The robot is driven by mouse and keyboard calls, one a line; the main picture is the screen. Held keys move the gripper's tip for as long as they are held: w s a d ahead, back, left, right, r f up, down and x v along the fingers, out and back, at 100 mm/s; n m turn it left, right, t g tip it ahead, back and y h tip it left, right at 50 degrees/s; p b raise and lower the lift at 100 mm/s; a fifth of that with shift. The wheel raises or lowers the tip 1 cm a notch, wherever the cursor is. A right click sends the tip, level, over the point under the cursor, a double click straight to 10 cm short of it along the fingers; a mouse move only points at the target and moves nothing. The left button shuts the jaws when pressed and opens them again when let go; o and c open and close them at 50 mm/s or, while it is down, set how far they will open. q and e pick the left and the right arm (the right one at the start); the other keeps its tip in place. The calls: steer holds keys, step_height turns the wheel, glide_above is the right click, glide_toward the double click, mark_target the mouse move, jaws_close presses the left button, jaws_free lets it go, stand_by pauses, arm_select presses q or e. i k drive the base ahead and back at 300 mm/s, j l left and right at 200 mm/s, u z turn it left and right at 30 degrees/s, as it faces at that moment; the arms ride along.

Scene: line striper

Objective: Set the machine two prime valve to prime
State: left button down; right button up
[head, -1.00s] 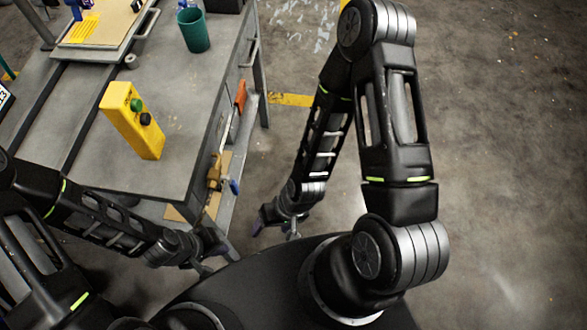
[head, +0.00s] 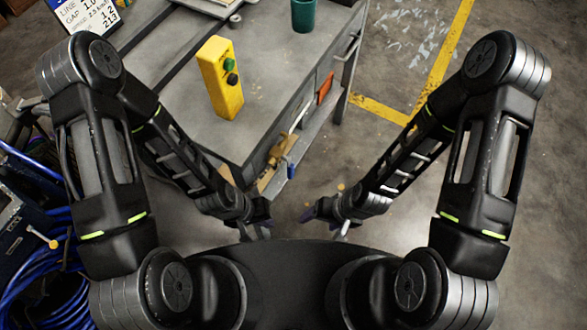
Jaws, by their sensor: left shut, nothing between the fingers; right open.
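I cannot make out a line-striping machine or a prime valve labelled as machine two's in the head view. My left gripper (head: 257,228) hangs low in front of the bench corner, close to my base; it is shut and empty. My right gripper (head: 322,218) is just to its right, open and empty, above the bare floor. Neither gripper touches anything that I can see. The fingers are small and dark here.
A grey workbench (head: 185,120) carries a yellow control box (head: 219,80) with green and black buttons, and a green cup (head: 303,14). Brass-coloured and blue items show at its lower shelf. Blue hoses (head: 35,275) lie at left. Floor at right is clear.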

mark_target(290, 165)
steer(key=k+l+z, duration=0.1)
steer(key=l, duration=0.2)
steer(key=k+l+z, duration=0.25)
steer(key=l, duration=0.35)
steer(key=k+l+z, duration=0.1)
steer(key=l, duration=0.25)
steer(key=k, duration=0.05)
